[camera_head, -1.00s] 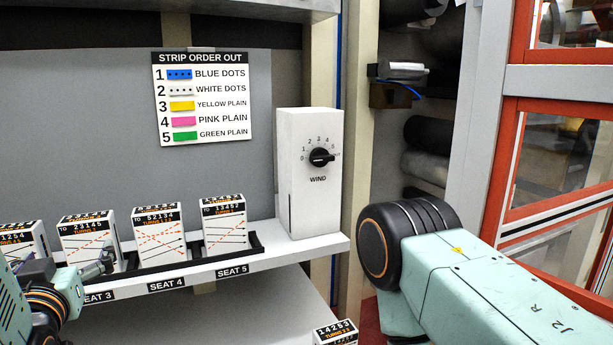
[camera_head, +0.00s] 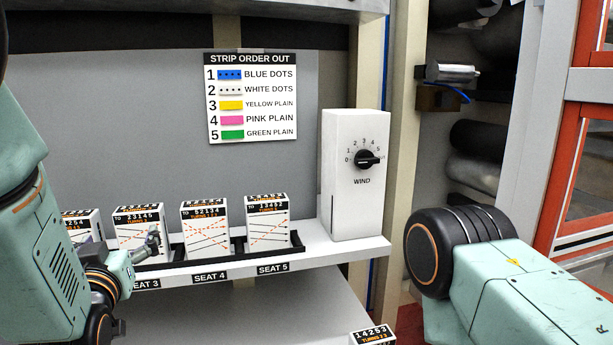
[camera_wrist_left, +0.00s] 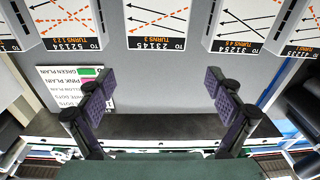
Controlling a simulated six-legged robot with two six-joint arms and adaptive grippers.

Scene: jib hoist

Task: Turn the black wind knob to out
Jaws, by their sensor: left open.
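The black wind knob (camera_head: 367,160) sits on the front of an upright white box (camera_head: 352,205) marked WIND. Its dial has small numbers from 0 to 5 around the top. The knob's bar lies almost level, its end to the right; the mark it points at is too small to read. My left gripper (camera_head: 153,243) is in front of the card rack near SEAT 3, well left of the knob and lower. It is open and empty in the left wrist view (camera_wrist_left: 158,88), fingers apart. My right gripper is out of view.
Several white cards (camera_head: 268,225) stand in a black rack on the white shelf (camera_head: 340,252), left of the box. A strip order sign (camera_head: 252,98) hangs behind. My right arm fills the lower right. The space before the knob is clear.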

